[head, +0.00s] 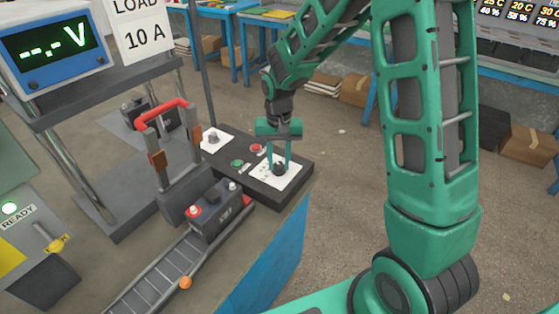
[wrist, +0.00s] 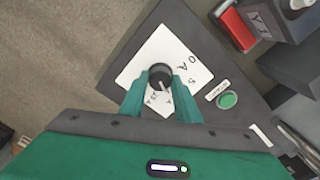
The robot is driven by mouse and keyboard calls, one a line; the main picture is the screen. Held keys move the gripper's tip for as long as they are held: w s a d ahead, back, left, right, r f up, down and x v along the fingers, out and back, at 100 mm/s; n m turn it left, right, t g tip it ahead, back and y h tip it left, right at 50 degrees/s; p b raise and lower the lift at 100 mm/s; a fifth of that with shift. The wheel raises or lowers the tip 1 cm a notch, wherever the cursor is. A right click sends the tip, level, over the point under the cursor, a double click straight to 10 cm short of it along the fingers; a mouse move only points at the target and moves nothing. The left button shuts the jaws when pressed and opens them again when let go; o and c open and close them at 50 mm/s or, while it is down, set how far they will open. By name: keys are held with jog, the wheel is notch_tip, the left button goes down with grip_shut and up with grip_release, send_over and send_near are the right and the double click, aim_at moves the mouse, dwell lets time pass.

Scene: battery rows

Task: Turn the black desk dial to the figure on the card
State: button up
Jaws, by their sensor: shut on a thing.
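The black desk dial (wrist: 161,76) stands on a white scale plate (wrist: 146,52) on the dark desk panel. The plate carries figures and letters, partly hidden by my gripper. A light pointer mark shows on the dial's top, toward the gripper side. My gripper (wrist: 160,90) is shut on the dial, one green finger on each side. In the head view the dial (head: 279,169) is at the right end of the panel, with my gripper (head: 279,158) straight above it. The card (head: 143,33) reads LOAD 10 A at the upper left.
A green button (head: 237,163), a red button (head: 256,148) and a second dial (head: 213,138) sit on the same panel. A battery (head: 217,208) stands on the roller track, below a red-handled frame (head: 167,112). A meter (head: 55,45) shows dashes and V.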

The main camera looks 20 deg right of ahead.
aim_at(278, 164)
jog(key=shift+w+r, duration=0.1)
jog(key=shift+w, duration=0.1)
jog(key=o, duration=1)
jog(key=shift+o, duration=0.2)
jog(key=shift+s, duration=0.1)
notch_tip(278, 164, up, 11)
jog(key=shift+f, duration=0.2)
